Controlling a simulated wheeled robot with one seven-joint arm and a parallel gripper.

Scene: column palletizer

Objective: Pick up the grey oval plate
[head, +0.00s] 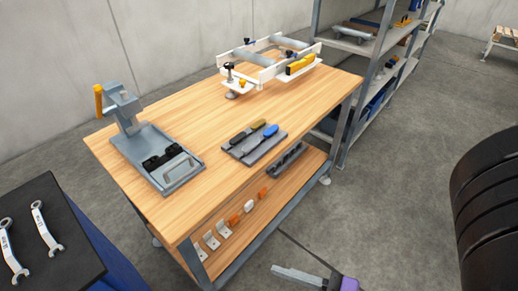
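I cannot make out a clearly oval grey plate. A flat grey rectangular board (240,152) lies near the front edge of the wooden workbench (190,105), with a blue-handled tool (271,131) and other dark-handled tools on it. A grey press-like device (128,140) with an orange-tipped lever stands on the bench's left end. A light grey bar with a purple block, which seems to be part of my gripper (300,277), shows at the bottom edge, apart from the bench and cut off by the frame. Its opening cannot be judged.
A white frame fixture (265,72) stands at the bench's back. Brackets and orange parts lie on the lower shelf (262,224). A dark cabinet top (48,235) with wrenches is at left. A metal shelf (352,45) stands behind. Floor at right is mostly clear; a black ribbed shape cuts in.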

